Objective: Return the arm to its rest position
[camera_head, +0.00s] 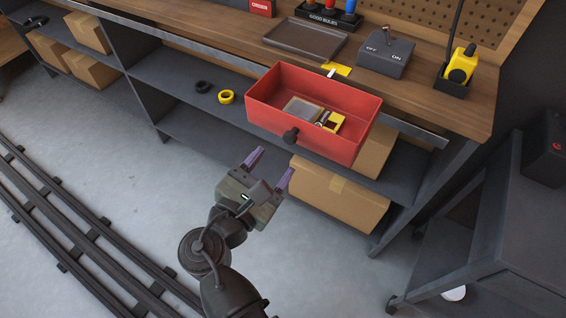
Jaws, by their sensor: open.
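My gripper (269,169) is at the lower middle of the head view, with its two purple fingers apart and nothing between them. It hangs in front of the workbench, below and to the left of an open red drawer (262,113). The drawer is pulled out and has a dark round knob (291,135) on its front. My gripper is apart from the knob. Inside the drawer lie a flat grey box (303,110) and a yellow item (334,122). My arm reaches up from the bottom edge of the view.
The workbench (220,38) holds a grey tray (305,38), a switch box (386,54) and a yellow device (461,66). Black and yellow tape rolls (226,97) and cardboard boxes (338,194) sit on shelves below. A dark cart (500,230) stands right. Rails (75,220) cross the left floor.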

